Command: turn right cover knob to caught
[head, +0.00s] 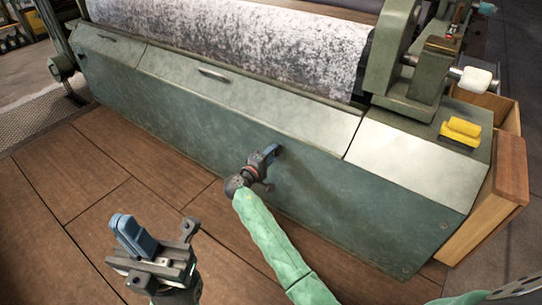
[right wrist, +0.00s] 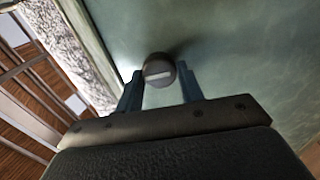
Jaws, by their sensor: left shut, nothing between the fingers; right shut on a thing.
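The cover knob (right wrist: 158,72) is a small round dark knob with a pale line across its face, on the green front panel (head: 330,185). In the right wrist view it sits between the two blue fingers of my right gripper (right wrist: 160,88), and the line lies nearly level in the picture. In the head view my right gripper (head: 268,157) is shut on the knob and mostly hides it. My left gripper (head: 135,235) is shut and empty, above the wooden floor at lower left, well apart from the machine.
The sloped covers (head: 245,95) above the panel have dark handles (head: 213,72). A speckled roller (head: 240,40) lies behind them. A yellow block (head: 462,130) sits on the machine's right end, beside a wooden box (head: 500,180). The brown floor (head: 90,180) in front is clear.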

